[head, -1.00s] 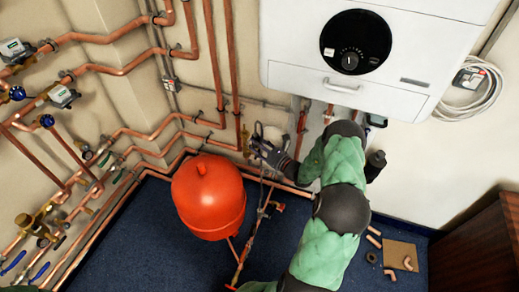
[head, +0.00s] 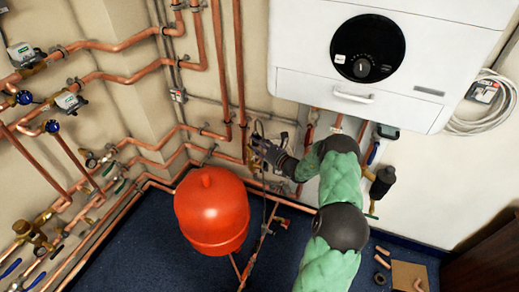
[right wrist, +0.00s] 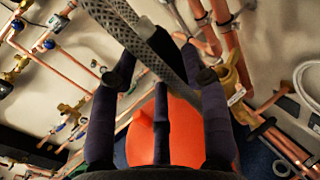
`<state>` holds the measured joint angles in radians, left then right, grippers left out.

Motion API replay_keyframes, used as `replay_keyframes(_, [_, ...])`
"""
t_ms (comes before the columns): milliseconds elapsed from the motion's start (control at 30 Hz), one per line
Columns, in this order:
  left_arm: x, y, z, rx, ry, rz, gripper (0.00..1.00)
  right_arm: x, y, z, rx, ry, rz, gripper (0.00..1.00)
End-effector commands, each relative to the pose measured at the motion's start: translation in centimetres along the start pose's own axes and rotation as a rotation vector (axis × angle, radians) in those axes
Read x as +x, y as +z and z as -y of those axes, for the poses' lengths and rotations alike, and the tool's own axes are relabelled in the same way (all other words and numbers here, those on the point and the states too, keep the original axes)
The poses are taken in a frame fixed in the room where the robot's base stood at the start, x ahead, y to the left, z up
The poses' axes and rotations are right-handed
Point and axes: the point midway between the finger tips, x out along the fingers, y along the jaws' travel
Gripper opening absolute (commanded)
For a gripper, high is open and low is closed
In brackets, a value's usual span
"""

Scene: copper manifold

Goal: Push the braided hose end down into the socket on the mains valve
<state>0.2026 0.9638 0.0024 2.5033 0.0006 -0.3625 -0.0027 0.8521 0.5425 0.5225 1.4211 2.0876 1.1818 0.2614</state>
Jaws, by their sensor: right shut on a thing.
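My right gripper (head: 266,150) is by the wall pipes, left of and below the boiler. In the right wrist view its dark fingers (right wrist: 160,72) are closed around a grey braided hose (right wrist: 118,25), which runs from the top of that view down between the fingertips. A brass valve body (right wrist: 236,78) with a pale tag stands just right of the fingers; it looks like the mains valve, but I cannot confirm it. The hose's lower end and the socket are hidden by the fingers, so I cannot tell whether they touch. My left gripper is out of view.
A red expansion vessel (head: 211,208) stands just below and left of my right gripper. The white boiler (head: 390,60) hangs above my right arm. Copper pipes (head: 120,82) crowd the left wall.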

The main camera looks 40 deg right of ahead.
Motion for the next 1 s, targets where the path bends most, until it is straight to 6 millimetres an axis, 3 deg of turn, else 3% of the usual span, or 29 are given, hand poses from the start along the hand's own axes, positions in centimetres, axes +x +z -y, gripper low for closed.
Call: replay_keyframes(1000, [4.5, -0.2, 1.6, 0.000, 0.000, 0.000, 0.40, 7.8, 0.1, 4.0, -0.003, 0.001, 0.004, 0.08])
